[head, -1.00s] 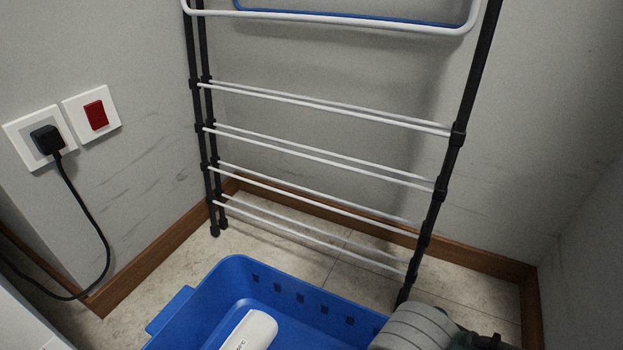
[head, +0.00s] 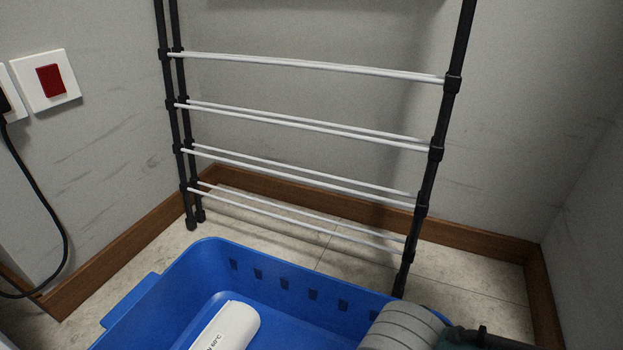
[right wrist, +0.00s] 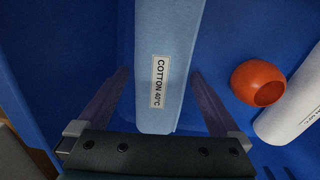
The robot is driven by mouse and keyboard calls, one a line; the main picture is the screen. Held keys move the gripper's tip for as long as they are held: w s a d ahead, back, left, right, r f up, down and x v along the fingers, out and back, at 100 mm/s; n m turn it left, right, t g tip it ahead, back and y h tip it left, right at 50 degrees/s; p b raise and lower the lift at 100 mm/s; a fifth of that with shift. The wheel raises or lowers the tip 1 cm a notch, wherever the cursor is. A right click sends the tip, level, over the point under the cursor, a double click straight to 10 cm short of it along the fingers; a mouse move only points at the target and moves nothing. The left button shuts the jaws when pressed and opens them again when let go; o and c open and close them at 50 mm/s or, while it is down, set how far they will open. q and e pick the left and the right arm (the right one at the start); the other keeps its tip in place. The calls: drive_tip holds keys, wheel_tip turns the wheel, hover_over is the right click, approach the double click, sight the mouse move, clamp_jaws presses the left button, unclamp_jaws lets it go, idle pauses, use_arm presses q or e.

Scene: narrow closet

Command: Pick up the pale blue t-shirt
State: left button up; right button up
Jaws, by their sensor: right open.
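The pale blue t-shirt (right wrist: 172,60) shows in the right wrist view as a long folded strip with a white "COTTON 40°C" label. It lies inside the blue basket (head: 200,255). My right gripper (right wrist: 160,80) is open, with one finger on each side of the strip and the strip running between them. I cannot tell how far the fingertips are above the basket floor. In the head view the t-shirt is hidden, and only part of my right arm shows at the lower right. My left gripper is in neither view.
A white rolled item (head: 228,325) with a label lies in the basket, and an orange rounded object (right wrist: 258,83) lies right of the t-shirt. A drying rack (head: 300,120) stands behind the basket. A wall switch (head: 46,80) and black cable (head: 50,210) are at left.

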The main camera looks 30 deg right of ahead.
drive_tip(key=shift+r, duration=0.1)
drive_tip(key=shift+c, duration=1.4)
drive_tip(key=c, duration=1)
drive_tip(key=shift+c, duration=0.2)
wheel_tip(320, 180, up, 20)
drive_tip(key=p, duration=1.8)
